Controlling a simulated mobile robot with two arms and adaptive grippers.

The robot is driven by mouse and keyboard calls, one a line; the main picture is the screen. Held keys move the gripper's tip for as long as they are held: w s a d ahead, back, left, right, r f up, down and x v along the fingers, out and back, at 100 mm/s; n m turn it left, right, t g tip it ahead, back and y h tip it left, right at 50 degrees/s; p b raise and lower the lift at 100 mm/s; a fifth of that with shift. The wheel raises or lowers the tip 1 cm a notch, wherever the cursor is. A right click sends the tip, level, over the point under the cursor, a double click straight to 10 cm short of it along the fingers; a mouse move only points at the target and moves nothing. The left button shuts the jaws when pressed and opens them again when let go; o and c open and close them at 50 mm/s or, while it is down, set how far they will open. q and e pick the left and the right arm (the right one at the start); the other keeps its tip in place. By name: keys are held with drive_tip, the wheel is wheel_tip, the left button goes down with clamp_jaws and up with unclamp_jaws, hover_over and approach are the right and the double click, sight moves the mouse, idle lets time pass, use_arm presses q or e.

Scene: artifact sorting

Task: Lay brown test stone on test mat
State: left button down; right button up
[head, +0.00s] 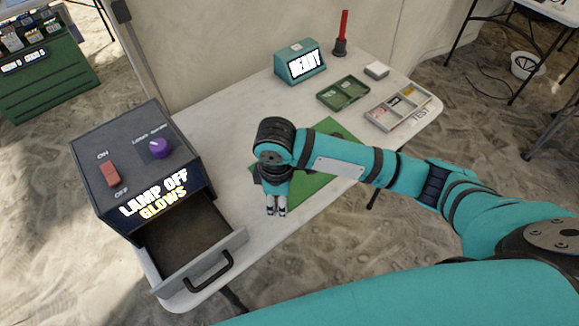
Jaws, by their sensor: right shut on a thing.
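My right gripper (276,211) points down at the mat's left edge. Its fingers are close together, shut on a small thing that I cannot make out. No brown stone shows clearly anywhere, so I cannot tell from the picture whether it is the thing held. My left gripper is out of view.
A grey lamp box (124,171) with an open drawer (203,262) stands at the left of the white table (225,125). A teal "READY" box (299,66), a red rod on a stand (342,36), a green tray (343,93) and a sectioned tray (398,106) stand farther back.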

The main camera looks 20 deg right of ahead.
drive_tip(key=w+d, duration=0.1)
drive_tip(key=w, duration=0.2)
drive_tip(key=w+d, duration=0.1)
drive_tip(key=w, duration=0.2)
drive_tip(key=w+d+f, duration=0.1)
drive_tip(key=w, duration=0.2)
drive_tip(key=shift+w+d, duration=0.1)
drive_tip(key=shift+d, duration=0.25)
drive_tip(key=shift+w+d+f+p, duration=0.1)
drive_tip(key=shift+w+f+p, duration=0.1)
drive_tip(key=shift+f, duration=0.7)
drive_tip(key=shift+w+d+f+p, duration=0.1)
drive_tip(key=shift+f+p, duration=0.05)
drive_tip(key=shift+f, duration=0.7)
drive_tip(key=o, duration=1.1)
drive_tip(key=shift+f, duration=0.1)
drive_tip(key=shift+o, duration=0.2)
wheel_tip(320, 180, up, 12)
